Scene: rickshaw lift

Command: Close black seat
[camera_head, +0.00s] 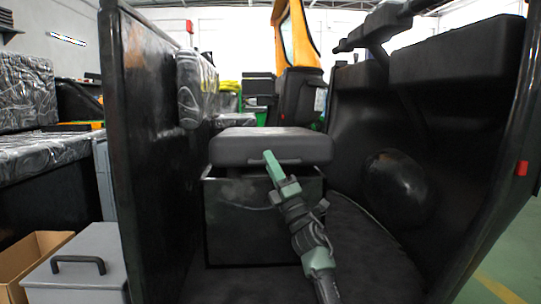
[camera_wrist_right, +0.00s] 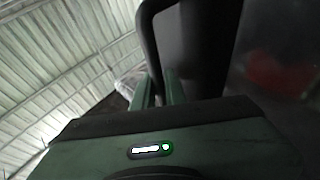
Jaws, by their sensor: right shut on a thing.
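The black seat (camera_head: 240,147) is a thick cushion in the middle of the head view, above a black box-shaped base (camera_head: 240,220). It looks close to level, with a narrow gap between its front underside and the base. My right gripper (camera_head: 272,165) reaches up from below to the seat's front edge and is shut on it. In the right wrist view, the green fingers (camera_wrist_right: 159,90) meet a dark curved part of the seat (camera_wrist_right: 153,35). The exact grip spot is partly hidden by the fingers. My left gripper is not in view.
A tall black side panel (camera_head: 150,150) stands left of the seat. A black curved body with a rounded bulge (camera_head: 398,188) bounds the right. A grey box with a handle (camera_head: 80,270) and a cardboard box (camera_head: 30,262) stand at lower left. Dark floor lies before the base.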

